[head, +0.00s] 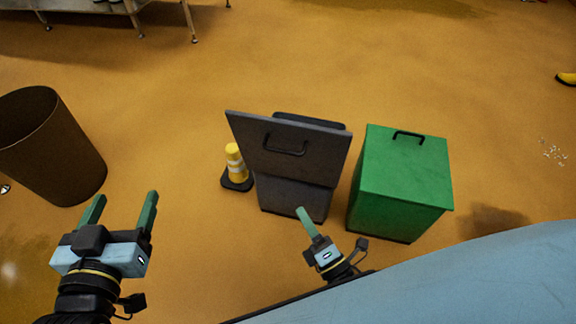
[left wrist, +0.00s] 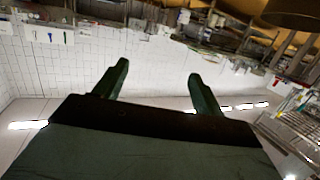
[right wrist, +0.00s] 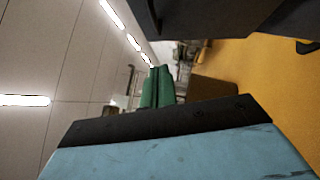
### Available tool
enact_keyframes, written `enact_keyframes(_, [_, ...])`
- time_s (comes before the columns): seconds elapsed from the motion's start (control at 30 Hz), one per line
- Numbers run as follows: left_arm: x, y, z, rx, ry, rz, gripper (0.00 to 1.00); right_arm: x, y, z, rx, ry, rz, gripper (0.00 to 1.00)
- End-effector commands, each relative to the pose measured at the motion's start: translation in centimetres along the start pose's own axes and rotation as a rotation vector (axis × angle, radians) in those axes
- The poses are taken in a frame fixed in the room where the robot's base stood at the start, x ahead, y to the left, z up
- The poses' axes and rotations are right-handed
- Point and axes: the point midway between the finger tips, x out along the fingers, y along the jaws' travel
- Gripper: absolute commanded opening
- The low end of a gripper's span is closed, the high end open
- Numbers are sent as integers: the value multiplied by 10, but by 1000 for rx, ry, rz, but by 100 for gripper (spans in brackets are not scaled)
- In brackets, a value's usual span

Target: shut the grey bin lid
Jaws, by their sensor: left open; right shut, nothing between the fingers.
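The grey bin (head: 295,197) stands on the floor in the middle of the head view. Its grey lid (head: 255,150), with a dark handle (head: 284,151), is raised and steeply tilted, its handle face towards me. The lid hides the bin's opening. My right gripper (head: 302,210) is shut and empty, just in front of the bin's lower near side; I cannot tell the exact gap. Its closed fingers show in the right wrist view (right wrist: 158,70). My left gripper (head: 125,195) is open and empty, well left of the bin; its spread fingers show in the left wrist view (left wrist: 158,70).
A green bin (head: 400,185) with its lid down stands close on the right. A yellow cone-like post (head: 235,160) on a black base stands at the grey bin's left. A brown round bin (head: 55,150) is at far left. The floor behind the bins is mostly clear.

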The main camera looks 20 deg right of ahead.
Motion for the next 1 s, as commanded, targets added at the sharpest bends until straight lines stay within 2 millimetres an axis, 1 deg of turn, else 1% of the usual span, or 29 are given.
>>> enact_keyframes(0.07, [1,2,-5,-2,34,4,70,9,0,0,-5,-1,7,0])
enact_keyframes(0.17, [2,4,-19,-3,114,11,70,25,1,0,-4,-2,9,0])
enact_keyframes(0.27, [1,7,-34,-6,211,19,70,46,0,0,-3,-1,8,0])
enact_keyframes(0.4, [-4,11,-57,-11,356,29,70,73,0,0,-2,-2,7,0])
enact_keyframes(0.57, [-14,15,-80,-18,512,41,70,99,0,0,-2,-1,7,0])
enact_keyframes(0.7, [-24,18,-95,-24,618,49,70,112,0,15,-3,-1,5,0])
enact_keyframes(0.8, [-26,18,-98,-25,656,49,70,119,0,23,-3,0,3,0])
enact_keyframes(1.0, [-28,18,-101,-25,685,49,70,125,1,29,-1,0,2,0])
